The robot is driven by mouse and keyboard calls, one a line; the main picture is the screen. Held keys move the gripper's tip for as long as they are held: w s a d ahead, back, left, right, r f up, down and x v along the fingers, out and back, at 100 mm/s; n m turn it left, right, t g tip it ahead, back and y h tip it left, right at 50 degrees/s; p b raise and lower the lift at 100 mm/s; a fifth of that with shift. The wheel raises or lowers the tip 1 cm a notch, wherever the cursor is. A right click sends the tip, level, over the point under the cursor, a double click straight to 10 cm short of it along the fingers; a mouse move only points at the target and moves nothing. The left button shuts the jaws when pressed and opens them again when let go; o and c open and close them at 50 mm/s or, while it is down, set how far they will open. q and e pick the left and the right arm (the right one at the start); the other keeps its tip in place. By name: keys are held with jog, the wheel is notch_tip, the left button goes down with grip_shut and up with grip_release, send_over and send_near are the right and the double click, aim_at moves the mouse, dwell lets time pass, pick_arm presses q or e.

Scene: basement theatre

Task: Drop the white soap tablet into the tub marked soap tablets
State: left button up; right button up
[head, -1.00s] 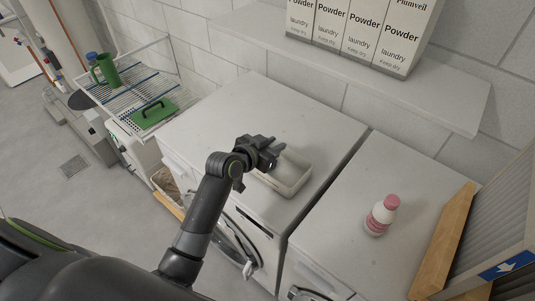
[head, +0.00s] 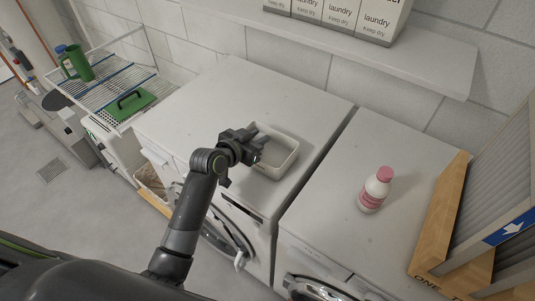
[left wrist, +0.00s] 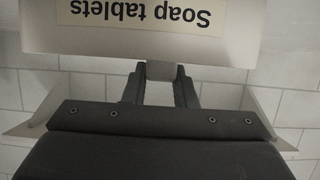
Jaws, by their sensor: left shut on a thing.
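The white tub (head: 284,165) stands open on the left washing machine's top. In the left wrist view the tub (left wrist: 240,38) shows its "Soap tablets" label, upside down. My left gripper (head: 257,136) is at the tub's near left side in the head view, its fingers close to the rim. In the left wrist view its fingers are shut on a small pale block, the soap tablet (left wrist: 161,70). The tablet appears just in front of or below the labelled wall; whether it touches cannot be told. The tablet is hidden in the head view. My right gripper is not in view.
A pink-capped bottle (head: 375,190) stands on the right machine (head: 340,235). A shelf (head: 390,45) with powder boxes overhangs the back. A wooden-framed board (head: 440,220) stands at right. A wire rack (head: 110,72) with green items is at left. The left machine's back is clear.

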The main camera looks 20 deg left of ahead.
pick_arm(q)
jog(key=o, duration=1)
jog(key=shift+o, duration=0.2)
jog(key=shift+s, duration=0.1)
jog(key=b+v, duration=0.1)
jog(key=v, duration=1.6)
jog(key=shift+s+a+r, duration=0.1)
